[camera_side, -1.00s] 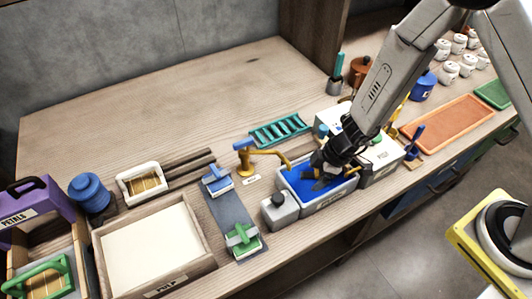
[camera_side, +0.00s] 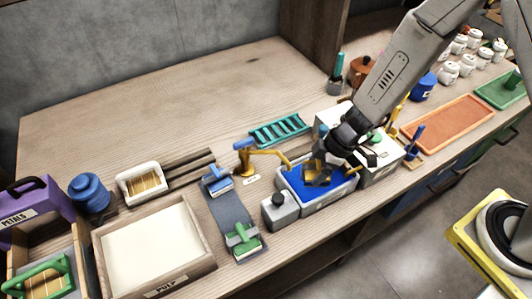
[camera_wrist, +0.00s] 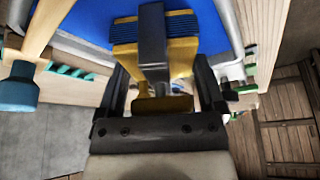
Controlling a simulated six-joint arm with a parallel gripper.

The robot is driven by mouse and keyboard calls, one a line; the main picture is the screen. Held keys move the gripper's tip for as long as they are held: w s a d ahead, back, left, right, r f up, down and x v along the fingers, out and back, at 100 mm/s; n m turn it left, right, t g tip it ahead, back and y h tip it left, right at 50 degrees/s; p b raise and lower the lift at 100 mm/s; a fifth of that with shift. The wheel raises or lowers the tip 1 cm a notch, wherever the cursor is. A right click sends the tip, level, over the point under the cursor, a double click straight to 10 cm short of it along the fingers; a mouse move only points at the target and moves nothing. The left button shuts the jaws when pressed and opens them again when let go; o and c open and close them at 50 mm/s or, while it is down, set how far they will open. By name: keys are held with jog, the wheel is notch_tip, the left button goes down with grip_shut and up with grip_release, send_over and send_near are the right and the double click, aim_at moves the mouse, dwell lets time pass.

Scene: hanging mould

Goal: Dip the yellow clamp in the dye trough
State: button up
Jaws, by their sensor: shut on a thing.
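The yellow clamp (camera_wrist: 183,52), with a dark grey middle bar, is held between the fingers of my gripper (camera_wrist: 160,95) in the wrist view. In the side view the clamp (camera_side: 317,172) is over the dye trough (camera_side: 332,203), a grey box filled with bright blue dye. My gripper (camera_side: 340,155) is shut on the clamp and tilted toward the trough. The blue dye (camera_wrist: 200,20) fills the area beyond the clamp in the wrist view. I cannot tell whether the clamp touches the dye.
A yellow tap arm with a blue knob (camera_side: 243,146) reaches over the trough's left side. A white box (camera_side: 382,165) is close on the right. A teal rack (camera_side: 280,130) lies behind. The bench's back left is clear.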

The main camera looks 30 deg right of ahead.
jog(key=shift+r, duration=1.75)
jog(key=shift+w+r, duration=0.1)
jog(key=shift+w, duration=0.05)
dwell(0.4)
